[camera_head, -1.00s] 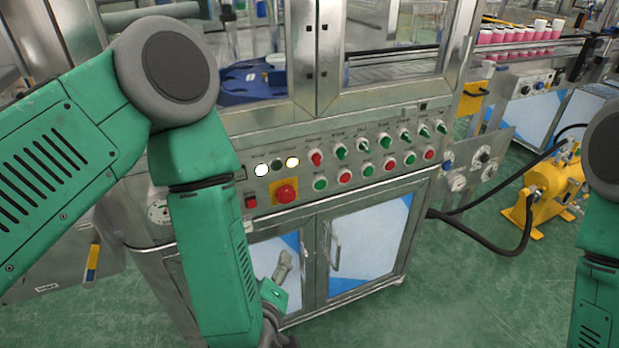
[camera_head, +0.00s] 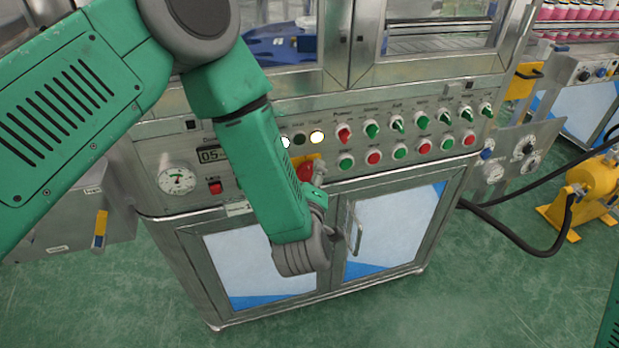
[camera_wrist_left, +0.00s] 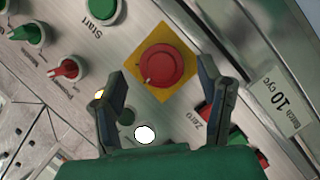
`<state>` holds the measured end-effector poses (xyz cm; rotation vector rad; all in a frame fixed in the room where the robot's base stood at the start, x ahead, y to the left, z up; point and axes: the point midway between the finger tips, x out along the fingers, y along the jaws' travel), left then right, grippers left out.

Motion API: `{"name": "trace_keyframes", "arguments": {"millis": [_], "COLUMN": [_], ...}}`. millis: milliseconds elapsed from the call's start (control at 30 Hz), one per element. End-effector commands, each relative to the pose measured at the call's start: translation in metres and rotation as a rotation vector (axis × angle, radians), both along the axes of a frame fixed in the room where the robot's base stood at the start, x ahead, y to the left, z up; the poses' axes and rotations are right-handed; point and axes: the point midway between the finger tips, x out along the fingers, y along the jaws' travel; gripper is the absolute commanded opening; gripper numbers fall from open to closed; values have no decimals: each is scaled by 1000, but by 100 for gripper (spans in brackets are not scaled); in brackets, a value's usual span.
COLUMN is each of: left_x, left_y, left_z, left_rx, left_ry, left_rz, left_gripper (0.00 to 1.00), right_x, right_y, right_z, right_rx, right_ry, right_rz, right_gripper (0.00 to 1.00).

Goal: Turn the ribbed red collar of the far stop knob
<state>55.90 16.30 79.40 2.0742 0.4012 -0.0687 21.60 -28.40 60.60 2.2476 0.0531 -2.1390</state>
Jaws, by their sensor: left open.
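The red stop knob (camera_head: 305,170) sits on a yellow plate on the steel control panel, partly hidden by my left arm in the head view. In the left wrist view the round red knob (camera_wrist_left: 162,66) shows whole on its square yellow plate (camera_wrist_left: 184,50). The ribbing of its collar is too small to make out. My left gripper (camera_head: 319,178) is in front of the knob. My right gripper is out of view.
Red and green selector switches (camera_head: 397,122) and push buttons (camera_head: 400,152) line the panel to the right. A gauge (camera_head: 177,179) and small red switch (camera_head: 215,187) are left. Cabinet doors with a handle (camera_head: 355,228) lie below. A yellow pump (camera_head: 585,190) stands right.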

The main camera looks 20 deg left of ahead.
Motion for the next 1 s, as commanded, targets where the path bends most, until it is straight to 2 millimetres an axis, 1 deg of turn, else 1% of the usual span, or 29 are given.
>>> {"name": "trace_keyframes", "arguments": {"millis": [100, 200, 467, 500, 567, 600, 633, 867, 1000], "left_x": [12, 16, 17, 17, 17, 17, 17, 17, 17], "left_y": [4, 4, 4, 4, 4, 4, 4, 4, 4], "left_z": [-3, -4, -4, -4, -4, -4, -4, -4, -3], "left_rx": [0, 1, 1, 1, 1, 1, 1, 5, 32], "left_ry": [0, 2, 2, 2, 2, 2, 2, 6, 24], "left_rz": [0, -1, -1, -1, -1, -1, -2, -2, -3], "left_gripper": [61, 61, 61, 58, 37, 22, 12, 12, 12], "right_x": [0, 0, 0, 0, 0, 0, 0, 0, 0], "right_y": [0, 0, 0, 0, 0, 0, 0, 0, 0], "right_z": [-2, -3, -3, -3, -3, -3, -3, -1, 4], "right_rx": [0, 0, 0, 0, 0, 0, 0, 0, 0], "right_ry": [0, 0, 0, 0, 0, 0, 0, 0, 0], "right_rz": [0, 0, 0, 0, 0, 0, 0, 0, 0], "right_gripper": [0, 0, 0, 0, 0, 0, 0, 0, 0]}}
